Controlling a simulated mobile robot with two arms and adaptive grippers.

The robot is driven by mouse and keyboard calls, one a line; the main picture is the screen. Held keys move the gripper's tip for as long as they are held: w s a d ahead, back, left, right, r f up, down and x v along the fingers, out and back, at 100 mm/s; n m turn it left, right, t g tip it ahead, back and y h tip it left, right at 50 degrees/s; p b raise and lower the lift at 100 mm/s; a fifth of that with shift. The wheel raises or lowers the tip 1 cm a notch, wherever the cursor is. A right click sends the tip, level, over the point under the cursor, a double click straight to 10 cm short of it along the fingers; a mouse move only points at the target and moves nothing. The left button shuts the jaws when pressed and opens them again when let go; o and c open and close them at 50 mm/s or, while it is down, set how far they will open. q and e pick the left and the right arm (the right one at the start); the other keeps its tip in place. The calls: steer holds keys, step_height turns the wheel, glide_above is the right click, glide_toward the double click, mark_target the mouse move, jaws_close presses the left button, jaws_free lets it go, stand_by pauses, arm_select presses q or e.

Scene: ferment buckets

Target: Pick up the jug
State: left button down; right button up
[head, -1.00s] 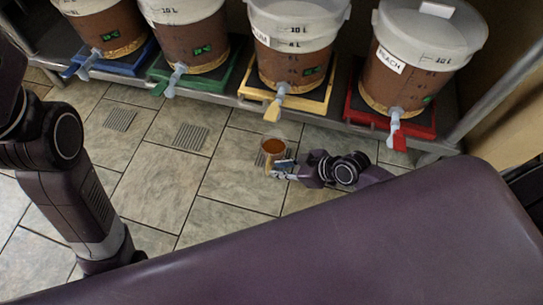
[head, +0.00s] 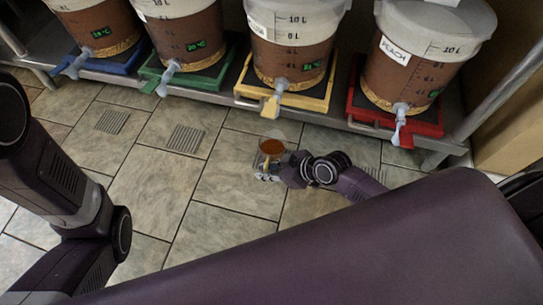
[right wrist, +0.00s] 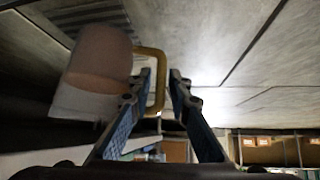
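The jug (head: 271,147) is a small clear vessel with brown liquid and a tan handle. It is at floor level below the yellow-trayed bucket. My right gripper (head: 267,174) is at its near side. In the right wrist view the jug (right wrist: 95,62) is left of the fingers. Its handle (right wrist: 157,85) is between the fingertips of my right gripper (right wrist: 159,78), which look narrowed onto it. I cannot see clear space under the jug. My left arm shows at the left of the head view, but its gripper is out of view.
Several brown-filled buckets with taps stand on a low shelf, on blue (head: 100,64), green (head: 185,80), yellow (head: 285,98) and red (head: 395,120) trays. Metal drain grates (head: 186,140) are set in the tiled floor, which is clear left of the jug (head: 140,185).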

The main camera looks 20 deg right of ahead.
steer(key=shift+c, duration=0.4)
jaws_close()
steer(key=shift+r, duration=0.15)
